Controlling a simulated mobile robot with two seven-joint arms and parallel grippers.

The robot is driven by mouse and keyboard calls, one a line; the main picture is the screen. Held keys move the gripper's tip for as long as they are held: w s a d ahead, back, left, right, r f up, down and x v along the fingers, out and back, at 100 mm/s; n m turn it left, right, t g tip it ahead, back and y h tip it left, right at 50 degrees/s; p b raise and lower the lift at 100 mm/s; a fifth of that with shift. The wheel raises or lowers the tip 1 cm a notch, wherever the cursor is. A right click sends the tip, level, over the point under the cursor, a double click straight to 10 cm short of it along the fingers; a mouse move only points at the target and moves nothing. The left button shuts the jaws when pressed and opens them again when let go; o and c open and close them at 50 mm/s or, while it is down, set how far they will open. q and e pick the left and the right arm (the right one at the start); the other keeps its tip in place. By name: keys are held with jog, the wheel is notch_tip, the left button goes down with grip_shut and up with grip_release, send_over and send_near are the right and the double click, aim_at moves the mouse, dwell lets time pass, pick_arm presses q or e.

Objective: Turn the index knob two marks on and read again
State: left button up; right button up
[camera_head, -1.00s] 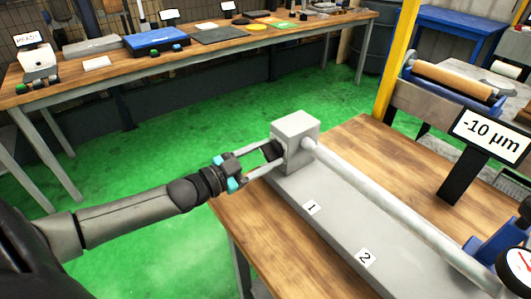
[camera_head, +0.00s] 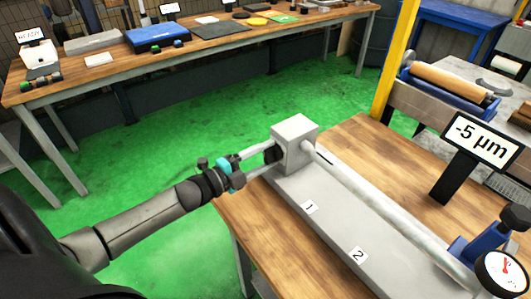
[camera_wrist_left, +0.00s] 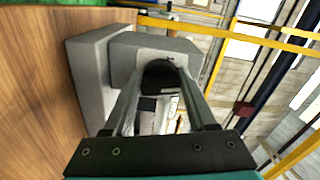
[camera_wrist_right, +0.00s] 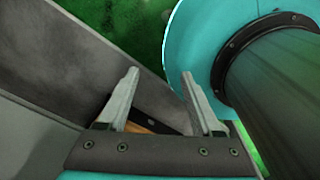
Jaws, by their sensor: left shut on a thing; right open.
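The black index knob (camera_head: 272,155) sits on the left face of the grey headstock (camera_head: 295,140). My left gripper (camera_head: 264,156) is shut on the knob; the left wrist view shows the dark knob (camera_wrist_left: 160,78) between its fingers (camera_wrist_left: 163,92). A long pale round bar (camera_head: 380,210) runs from the headstock along the grey bed (camera_head: 330,225), with a dark mark near the headstock end. The readout sign (camera_head: 481,143) reads -5 µm. A dial gauge (camera_head: 503,275) stands at lower right. My right gripper (camera_wrist_right: 160,76) is open and empty in the right wrist view; it is outside the head view.
The bed carries labels 1 (camera_head: 310,207) and 2 (camera_head: 358,255) and stands on a wooden table (camera_head: 375,140). A yellow post (camera_head: 398,60) rises behind it. A long workbench (camera_head: 190,60) with several items stands at the back. Green floor (camera_head: 170,150) lies clear between.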

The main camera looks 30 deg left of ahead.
pick_arm(q)
jog(key=m, duration=0.3)
jog(key=shift+r+m, duration=0.1)
jog(key=shift+m, duration=1.9)
jog(key=o, duration=1.3)
jog(key=shift+s, duration=0.1)
jog(key=v, duration=1.5)
jog(key=shift+p, duration=0.35)
